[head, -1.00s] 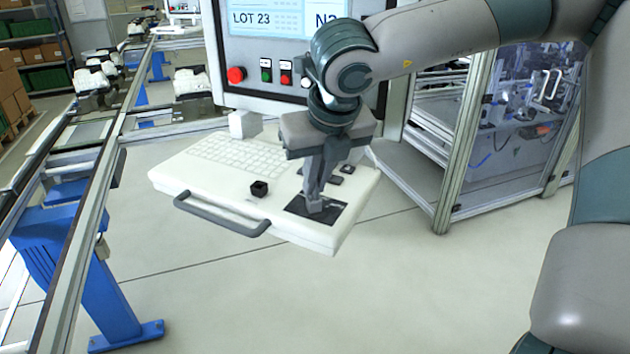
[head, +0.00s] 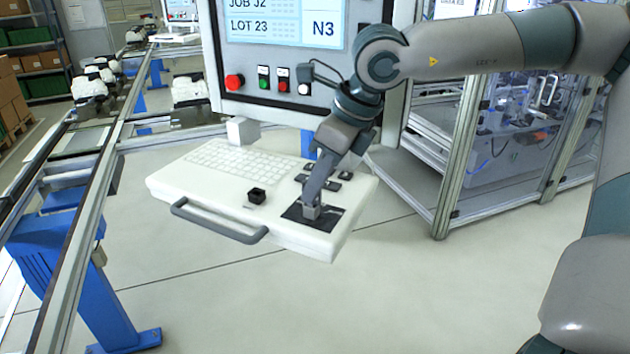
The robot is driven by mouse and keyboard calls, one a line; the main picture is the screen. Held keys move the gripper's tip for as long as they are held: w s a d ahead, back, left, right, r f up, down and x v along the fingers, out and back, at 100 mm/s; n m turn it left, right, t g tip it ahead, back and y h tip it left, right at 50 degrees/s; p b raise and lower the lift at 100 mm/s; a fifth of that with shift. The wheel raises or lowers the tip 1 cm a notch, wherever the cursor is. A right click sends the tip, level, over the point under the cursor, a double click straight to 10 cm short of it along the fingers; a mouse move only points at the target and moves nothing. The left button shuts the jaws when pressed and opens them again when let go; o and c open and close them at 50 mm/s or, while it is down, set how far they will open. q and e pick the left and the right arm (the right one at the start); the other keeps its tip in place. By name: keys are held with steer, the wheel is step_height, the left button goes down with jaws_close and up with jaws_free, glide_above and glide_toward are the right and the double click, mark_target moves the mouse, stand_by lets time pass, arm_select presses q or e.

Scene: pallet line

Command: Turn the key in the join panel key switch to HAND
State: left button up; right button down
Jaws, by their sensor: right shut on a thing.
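The white join panel (head: 220,199) with its keyboard stands below the screen. A black key switch plate (head: 331,220) lies at its front right corner. My right gripper (head: 313,208) points down at this plate, its wrist leaning to the upper right. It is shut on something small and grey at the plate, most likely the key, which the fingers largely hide. The switch's position labels cannot be read. My left gripper is not in view.
A black knob (head: 257,195) sits left of the plate, and several dark buttons (head: 345,175) lie behind it. A grey handle (head: 215,225) runs along the panel's front edge. The screen box (head: 290,108) is behind, a conveyor (head: 100,200) at left. Open floor lies in front.

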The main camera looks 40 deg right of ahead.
steer(key=shift+n, duration=0.3)
steer(key=shift+r+n+g+y+p, duration=0.1)
steer(key=shift+n+g+y+p, duration=0.25)
steer(key=shift+n+p, duration=0.4)
steer(key=n+g+y+p, duration=0.1)
steer(key=n, duration=0.2)
steer(key=shift+w+d, duration=0.1)
steer(key=shift+w, duration=0.05)
steer(key=n+g+p, duration=0.1)
steer(key=n, duration=0.2)
steer(key=shift+w, duration=0.1)
steer(key=c, duration=1.3)
jaws_free()
steer(key=shift+c, duration=0.2)
steer(key=shift+r, duration=0.1)
steer(key=shift+r+p, duration=1)
steer(key=shift+r, duration=2.3)
